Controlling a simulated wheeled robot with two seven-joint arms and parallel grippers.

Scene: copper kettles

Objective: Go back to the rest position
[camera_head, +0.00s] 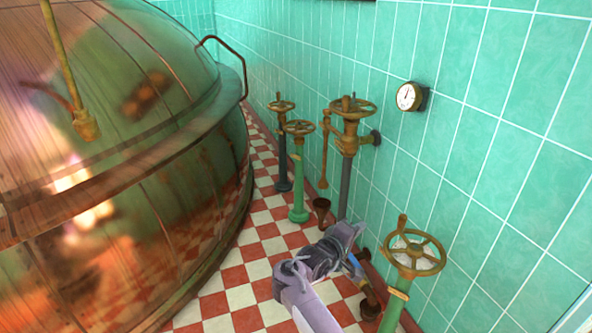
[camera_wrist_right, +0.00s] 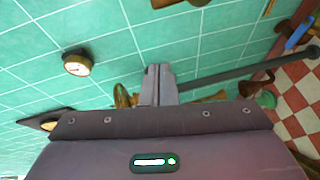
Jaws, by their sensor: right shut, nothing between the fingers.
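My right arm reaches in from the bottom of the head view, and its gripper (camera_head: 350,232) is held out towards the tiled wall, among the valve pipes. In the right wrist view the two fingers (camera_wrist_right: 158,82) are together with nothing between them. In the head view the gripper is left of the nearest brass handwheel (camera_head: 416,254), apart from it in the picture. My left gripper is not in view.
A large copper kettle (camera_head: 130,200) fills the left. Several valves stand along the wall, including a green-stemmed one (camera_head: 298,185) and a taller grey-stemmed one (camera_head: 345,190). A round gauge (camera_head: 407,97) is on the wall. Checkered floor (camera_head: 262,248) lies open between kettle and valves.

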